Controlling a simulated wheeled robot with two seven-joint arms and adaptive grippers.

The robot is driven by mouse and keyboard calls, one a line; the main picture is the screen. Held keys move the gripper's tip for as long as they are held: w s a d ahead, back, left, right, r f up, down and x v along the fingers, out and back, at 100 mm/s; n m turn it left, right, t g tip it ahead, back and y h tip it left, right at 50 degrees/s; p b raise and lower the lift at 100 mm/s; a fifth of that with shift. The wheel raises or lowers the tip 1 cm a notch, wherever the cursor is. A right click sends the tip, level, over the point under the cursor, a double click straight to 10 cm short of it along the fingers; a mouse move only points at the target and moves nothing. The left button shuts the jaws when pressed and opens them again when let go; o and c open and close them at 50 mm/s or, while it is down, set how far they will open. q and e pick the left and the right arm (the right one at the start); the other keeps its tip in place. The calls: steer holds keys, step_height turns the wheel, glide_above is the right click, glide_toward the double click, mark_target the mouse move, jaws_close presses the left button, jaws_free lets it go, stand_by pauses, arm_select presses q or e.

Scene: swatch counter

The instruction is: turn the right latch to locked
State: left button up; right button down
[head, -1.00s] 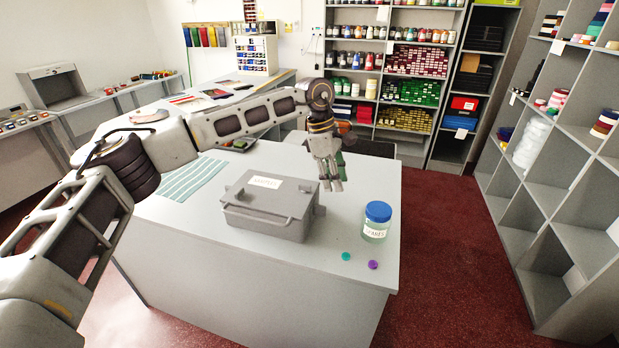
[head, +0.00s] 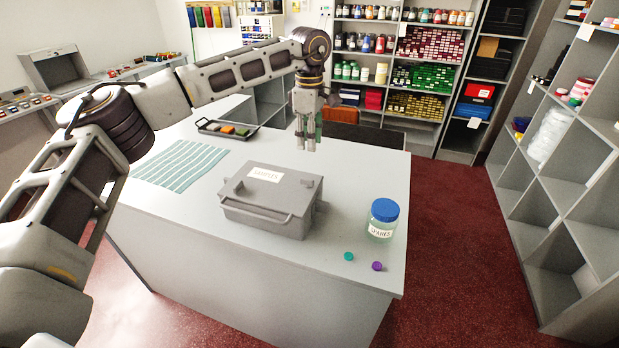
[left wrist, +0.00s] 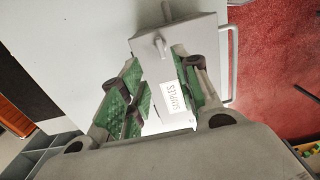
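The grey case (head: 262,214) with a "SAMPLES" label stands closed on the counter, a handle along its front. My right gripper is not in view.
A blue-lidded "SPARES" jar (head: 382,222) stands right of the case, with a teal button (head: 348,256) and a purple button (head: 377,266) near it. A striped cloth (head: 180,166) and a dark tray (head: 226,129) lie to the left. Shelves stand beyond.

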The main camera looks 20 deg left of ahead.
mark_target(309, 180)
arm_select(q)
step_height(309, 180, down, 14)
steer(key=p, duration=0.2)
steer(key=shift+p, duration=0.35)
stand_by(0.3)
jaws_close()
stand_by(0.3)
